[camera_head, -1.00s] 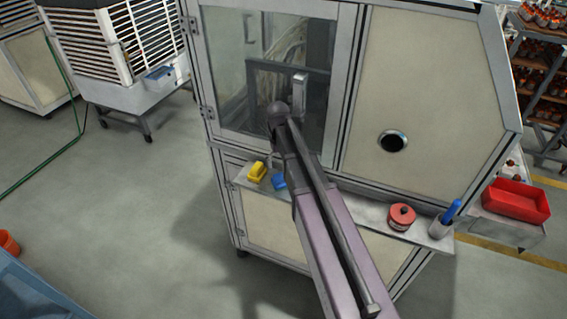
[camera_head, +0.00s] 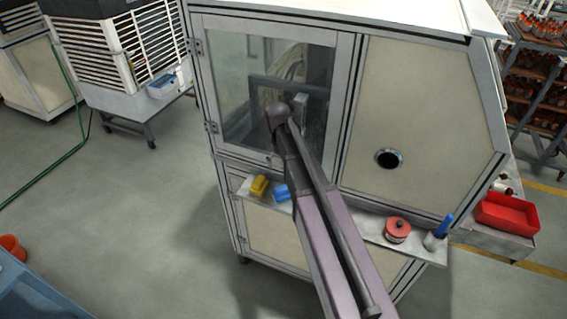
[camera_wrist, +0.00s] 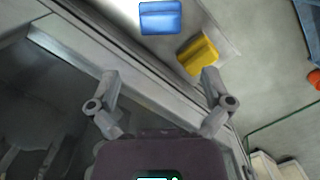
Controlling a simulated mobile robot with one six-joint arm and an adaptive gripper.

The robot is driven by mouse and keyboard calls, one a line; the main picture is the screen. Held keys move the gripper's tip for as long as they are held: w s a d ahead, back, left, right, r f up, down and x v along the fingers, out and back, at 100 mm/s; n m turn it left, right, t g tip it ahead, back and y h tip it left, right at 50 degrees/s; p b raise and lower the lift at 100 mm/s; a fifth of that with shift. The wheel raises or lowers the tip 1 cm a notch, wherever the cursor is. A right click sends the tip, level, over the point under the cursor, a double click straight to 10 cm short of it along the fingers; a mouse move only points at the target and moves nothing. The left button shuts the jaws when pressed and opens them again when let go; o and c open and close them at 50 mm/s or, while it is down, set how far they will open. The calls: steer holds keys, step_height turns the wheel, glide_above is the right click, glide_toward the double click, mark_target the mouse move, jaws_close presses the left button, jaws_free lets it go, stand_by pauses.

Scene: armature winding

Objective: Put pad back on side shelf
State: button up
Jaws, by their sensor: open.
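A yellow pad-like block (camera_head: 259,185) and a blue pad-like block (camera_head: 282,193) lie side by side on the narrow side shelf (camera_head: 365,228) on the front of the machine cabinet. I cannot tell which of them the task means by the pad. In the wrist view the blue block (camera_wrist: 160,17) is at the top edge, with the yellow block (camera_wrist: 198,54) to its lower right. My gripper (camera_wrist: 160,85) is open, with nothing between its fingers, in front of the cabinet and apart from both blocks. In the head view my arm hides part of the shelf.
A red round tin (camera_head: 397,230) and a cup with a blue-handled item (camera_head: 438,235) stand at the shelf's right end. The cabinet's glass door (camera_head: 265,85) appears closed behind my arm. A red bin (camera_head: 507,214) stands at right.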

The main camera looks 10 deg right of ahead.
stand_by(0.6)
steer(key=s+d+m+t, duration=0.1)
steer(key=s, duration=1.6)
steer(key=shift+s+m, duration=0.15)
steer(key=shift+m, duration=0.25)
steer(key=shift+f, duration=0.15)
step_height(320, 180, down, 10)
steer(key=b, duration=1)
